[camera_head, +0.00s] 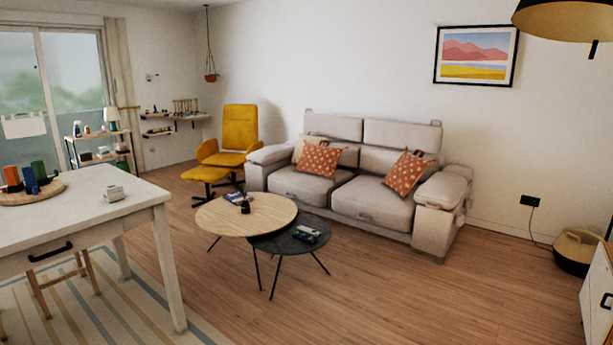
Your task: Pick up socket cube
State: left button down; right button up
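Neither of my grippers shows in this view.
A round wooden tray (52,195) with several coloured items stands on the same table. A wooden round coffee table (225,218) and a dark one (275,241) stand before the sofa (340,192). Wood floor (385,293) is clear at the front right.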

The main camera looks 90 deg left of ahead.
aim_at(114, 193)
jog(key=u, duration=3.9)
jog(key=i+u, duration=0.15)
jog(key=i, duration=0.4)
jog(key=i+l+u, duration=0.1)
jog(key=i, duration=0.45)
jog(key=i+l+u, duration=0.15)
jog(key=i, duration=0.4)
jog(key=l, duration=0.1)
